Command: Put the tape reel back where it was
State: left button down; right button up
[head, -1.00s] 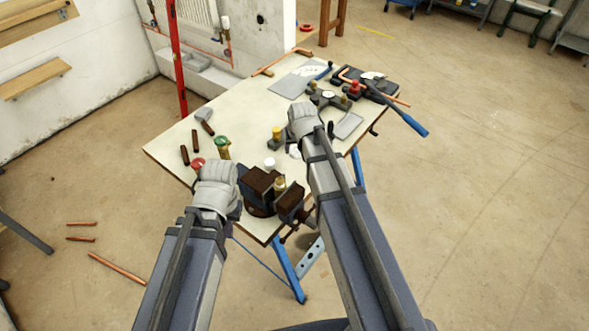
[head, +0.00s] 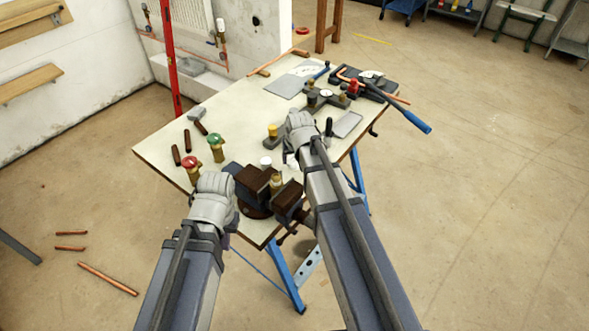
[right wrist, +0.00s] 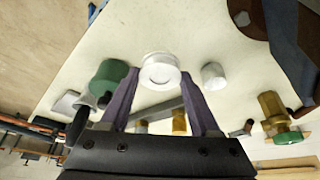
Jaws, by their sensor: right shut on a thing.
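The tape reel is a white roll (right wrist: 160,71) between the fingertips of my right gripper (right wrist: 160,76) in the right wrist view. The gripper is shut on it, above the pale bench top. In the head view my right gripper (head: 296,150) is right of the vise's far end, and a bit of the white reel (head: 292,162) shows below its wrist. I cannot tell its height above the bench. My left gripper (head: 228,178) is left of the vise, near the bench's front edge; its fingers are hidden by its own wrist.
The brown-jawed vise (head: 256,184) stands between my arms. A small white cylinder (head: 266,162) stands beside the reel. Red-topped (head: 190,168) and green-topped (head: 215,146) valves stand to the left. A pipe bender with a blue handle (head: 410,122) lies at the far right. The bench's left middle is mostly clear.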

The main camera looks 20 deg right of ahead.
aim_at(295, 163)
jog(key=shift+f+b, duration=1.7)
jog(key=shift+f, duration=0.1)
jog(key=shift+f, duration=0.2)
jog(key=o, duration=1)
jog(key=shift+c, duration=0.2)
jog(key=shift+r, duration=0.2)
jog(key=shift+s+r+p, duration=0.2)
jog(key=shift+r+p, duration=0.35)
jog(key=p+v, duration=1)
jog(key=shift+r, duration=0.4)
jog(key=shift+s, duration=0.15)
